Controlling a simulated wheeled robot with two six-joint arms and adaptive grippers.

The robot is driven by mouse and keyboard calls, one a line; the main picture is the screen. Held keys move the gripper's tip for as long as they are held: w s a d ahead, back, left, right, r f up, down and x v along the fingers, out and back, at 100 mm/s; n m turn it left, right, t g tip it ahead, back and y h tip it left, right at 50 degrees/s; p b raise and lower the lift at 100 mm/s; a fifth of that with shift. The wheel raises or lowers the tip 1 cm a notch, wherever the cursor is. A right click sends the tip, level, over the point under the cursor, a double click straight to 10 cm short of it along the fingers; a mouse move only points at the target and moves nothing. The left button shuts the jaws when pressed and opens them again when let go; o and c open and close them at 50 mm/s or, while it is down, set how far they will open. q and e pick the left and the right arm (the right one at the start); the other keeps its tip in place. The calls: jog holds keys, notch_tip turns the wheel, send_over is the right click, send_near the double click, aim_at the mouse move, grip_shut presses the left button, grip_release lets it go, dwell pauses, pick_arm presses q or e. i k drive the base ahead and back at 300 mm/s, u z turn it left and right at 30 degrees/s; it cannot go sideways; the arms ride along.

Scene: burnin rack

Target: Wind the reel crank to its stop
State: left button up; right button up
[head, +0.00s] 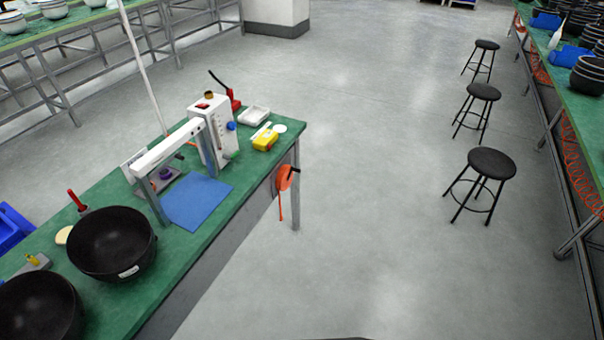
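An orange-red reel (285,177) is mounted at the near right end of the green workbench (262,172), by its corner leg. A thin orange strip (281,207) hangs down below the reel. Neither of my grippers is in view, and nothing is seen touching the reel.
Black stools (491,163) stand at right. The floor between is clear.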

aim_at(284, 176)
jog(key=z, duration=0.15)
jog(key=i, duration=1.15)
jog(key=u, duration=0.8)
jog(key=i, duration=0.5)
